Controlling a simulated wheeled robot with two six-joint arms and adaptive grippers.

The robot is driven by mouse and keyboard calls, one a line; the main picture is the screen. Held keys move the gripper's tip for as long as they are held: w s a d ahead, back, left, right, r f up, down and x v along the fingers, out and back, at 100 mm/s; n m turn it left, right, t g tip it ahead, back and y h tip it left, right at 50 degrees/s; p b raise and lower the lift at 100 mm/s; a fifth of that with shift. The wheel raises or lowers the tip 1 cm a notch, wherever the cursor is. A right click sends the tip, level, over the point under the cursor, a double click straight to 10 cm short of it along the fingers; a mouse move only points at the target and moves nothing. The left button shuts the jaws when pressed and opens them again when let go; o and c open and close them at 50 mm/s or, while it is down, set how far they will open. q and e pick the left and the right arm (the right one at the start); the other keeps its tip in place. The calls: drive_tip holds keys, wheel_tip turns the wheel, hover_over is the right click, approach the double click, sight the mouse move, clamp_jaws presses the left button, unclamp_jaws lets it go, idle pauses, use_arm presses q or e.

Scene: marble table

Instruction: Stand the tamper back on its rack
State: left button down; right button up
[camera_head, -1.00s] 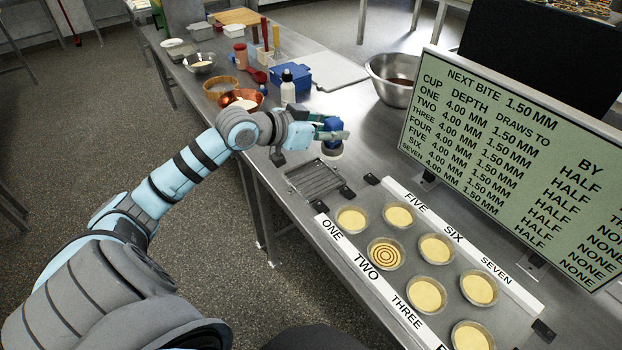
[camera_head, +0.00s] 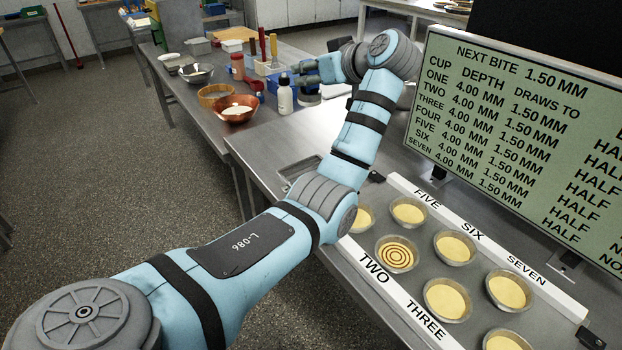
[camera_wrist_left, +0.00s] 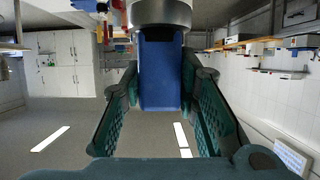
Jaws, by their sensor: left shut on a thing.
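The tamper has a blue handle and a round metal base. My left gripper (camera_head: 304,76) is shut on the tamper (camera_head: 309,98), holding it beyond the white bottle, above the far part of the steel table. In the left wrist view, the tamper's blue handle (camera_wrist_left: 160,78) is between the green fingers (camera_wrist_left: 162,125), with the metal base at the top edge. A shallow metal rack-like tray (camera_head: 298,168) lies on the table, mostly hidden behind my left arm. I cannot tell if it is the tamper's rack. My right gripper is not in view.
Several filled cups (camera_head: 443,298) stand between white numbered strips at the near right. A display board (camera_head: 500,140) stands behind them. A white bottle (camera_head: 285,97), copper bowl (camera_head: 240,112) and other containers crowd the far left of the table.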

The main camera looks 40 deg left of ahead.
use_arm(q)
drive_tip(key=shift+a, duration=0.25)
wheel_tip(320, 180, down, 20)
drive_tip(key=b, duration=0.2)
drive_tip(key=shift+r+b, duration=0.2)
drive_tip(key=shift+b, duration=0.2)
drive_tip(key=shift+f, duration=0.1)
drive_tip(key=c, duration=1.2)
unclamp_jaws()
drive_tip(key=shift+c, duration=0.2)
drive_tip(key=shift+f, duration=0.1)
